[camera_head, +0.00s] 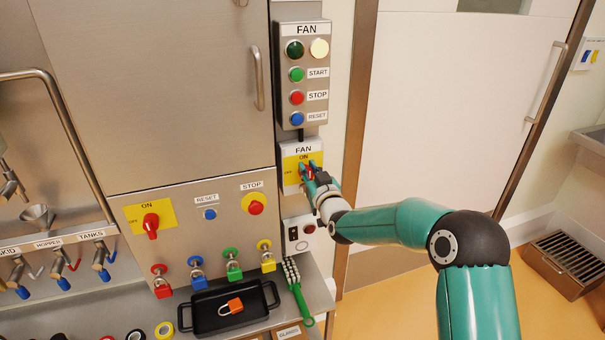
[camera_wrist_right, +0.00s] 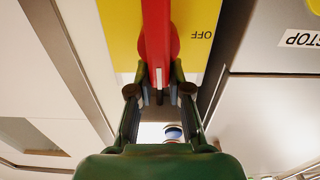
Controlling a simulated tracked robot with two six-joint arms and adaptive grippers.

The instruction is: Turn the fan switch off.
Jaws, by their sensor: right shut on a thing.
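The fan switch has a red handle (camera_head: 307,172) on a yellow plate (camera_head: 290,178) marked ON at the top and OFF at the left, below a FAN label. My right gripper (camera_head: 311,168) is at this switch and partly hides the handle in the head view. In the right wrist view the red handle (camera_wrist_right: 157,38) runs down between the fingertips of my right gripper (camera_wrist_right: 160,78), which is shut on it. The word OFF (camera_wrist_right: 201,35) shows upside down on the plate beside it. The handle's exact angle is hard to tell. My left gripper is not in view.
A FAN button box (camera_head: 303,85) with lamps and buttons hangs just above. Another red rotary switch (camera_head: 151,224) sits on the steel panel at the left. Below are several coloured padlocks, a black tray (camera_head: 210,324) and a green brush (camera_head: 299,293). A white door is at the right.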

